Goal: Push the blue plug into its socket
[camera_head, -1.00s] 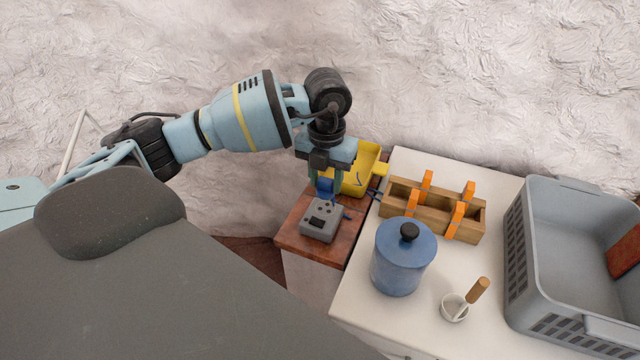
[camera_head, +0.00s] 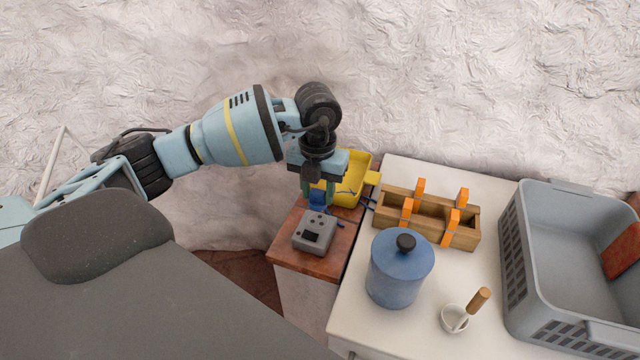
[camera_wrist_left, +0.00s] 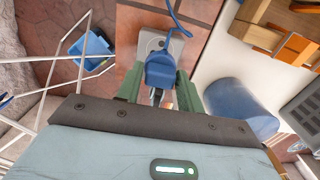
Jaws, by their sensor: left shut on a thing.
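My left gripper (camera_head: 318,192) is shut on the blue plug (camera_head: 318,199), just behind the grey socket box (camera_head: 314,232) in the head view. In the left wrist view the blue plug (camera_wrist_left: 160,70) sits between the two green fingers, with its blue cable running up from it. The grey box (camera_wrist_left: 150,42) shows partly behind the plug there. The plug and gripper hide part of the box, so I cannot tell whether the plug touches a socket. My right gripper is not in view.
On the white counter to the right are a wooden box with orange clips (camera_head: 428,217), a blue lidded pot (camera_head: 398,275), a small white bowl (camera_head: 452,318) and a grey crate (camera_head: 515,250).

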